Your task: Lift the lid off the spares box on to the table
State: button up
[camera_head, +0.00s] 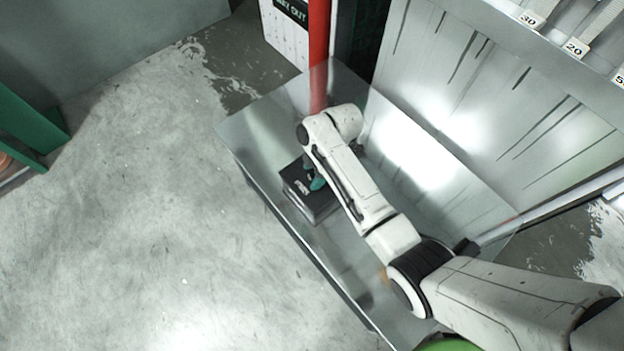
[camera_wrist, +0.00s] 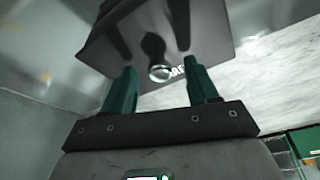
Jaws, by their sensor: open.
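The spares box (camera_head: 318,209) is a dark box on the metal table (camera_head: 262,122), near the table's left edge. Its dark lid (camera_head: 295,177) is on top, with pale lettering. In the wrist view the lid (camera_wrist: 205,30) fills the top middle, and a round shiny knob (camera_wrist: 158,73) stands on it. My gripper (camera_head: 318,183) is over the lid, partly hidden by my arm. In the wrist view my gripper (camera_wrist: 160,85) has its two green fingers apart, one on each side of the knob. The fingers look clear of the knob; whether they touch the lid I cannot tell.
A red post (camera_head: 318,50) stands at the table's far end. A streaked metal panel (camera_head: 480,90) rises along the table's right side, with numbered tags above it. The table beyond the box and nearer to me looks bare. Open floor (camera_head: 130,220) lies left of the table.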

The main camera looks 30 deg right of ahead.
jog(key=shift+c, duration=0.4)
grip_shut()
jog(key=shift+r, duration=0.15)
